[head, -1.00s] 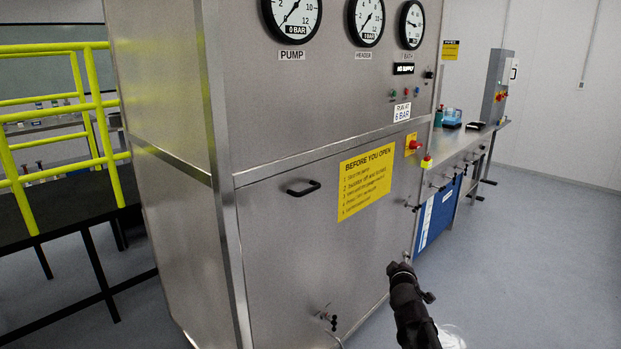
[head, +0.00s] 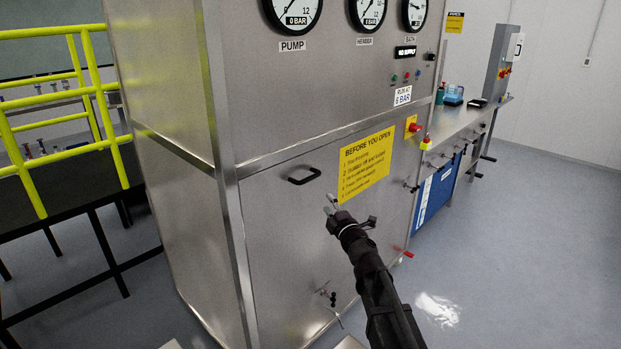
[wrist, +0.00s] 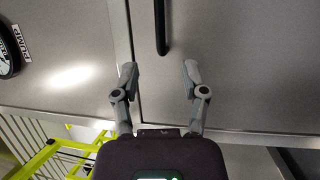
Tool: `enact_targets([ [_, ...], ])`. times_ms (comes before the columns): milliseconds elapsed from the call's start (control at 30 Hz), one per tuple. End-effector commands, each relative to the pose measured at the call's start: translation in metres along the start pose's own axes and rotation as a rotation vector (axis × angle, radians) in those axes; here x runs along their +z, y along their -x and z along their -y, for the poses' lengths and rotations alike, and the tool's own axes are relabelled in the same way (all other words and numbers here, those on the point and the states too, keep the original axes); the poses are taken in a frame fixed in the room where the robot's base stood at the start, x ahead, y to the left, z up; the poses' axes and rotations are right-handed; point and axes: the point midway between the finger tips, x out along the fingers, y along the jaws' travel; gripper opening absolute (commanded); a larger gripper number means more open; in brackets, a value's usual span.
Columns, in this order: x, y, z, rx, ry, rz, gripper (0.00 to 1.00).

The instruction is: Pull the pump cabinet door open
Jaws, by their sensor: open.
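The pump cabinet door (head: 285,235) is a flat steel panel on the cabinet's lower front, and it looks shut. Its black bar handle (head: 304,176) sits near the top left of the door. My gripper (head: 330,204) is in front of the door, below and right of the handle, apart from it. In the wrist view the handle (wrist: 161,28) is a dark bar beyond my open, empty fingers (wrist: 159,72), roughly in line with the gap between them. The door seam shows left of the handle there.
A yellow "Before you open" sign (head: 366,165) is right of the handle. Gauges (head: 293,12) are above. A red lever (head: 404,252) and a small valve fitting (head: 328,295) are low on the cabinet. Yellow railings (head: 60,120) stand left. Floor at right is clear.

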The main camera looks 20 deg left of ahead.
Motion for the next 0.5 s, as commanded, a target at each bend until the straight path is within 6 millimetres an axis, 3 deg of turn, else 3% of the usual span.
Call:
enact_targets([
  [267,0.001,-0.01,0.0,0.0,-0.001,0.002,0.57],
  [500,0.002,-0.038,-0.001,0.0,-0.001,0.002,0.57],
])
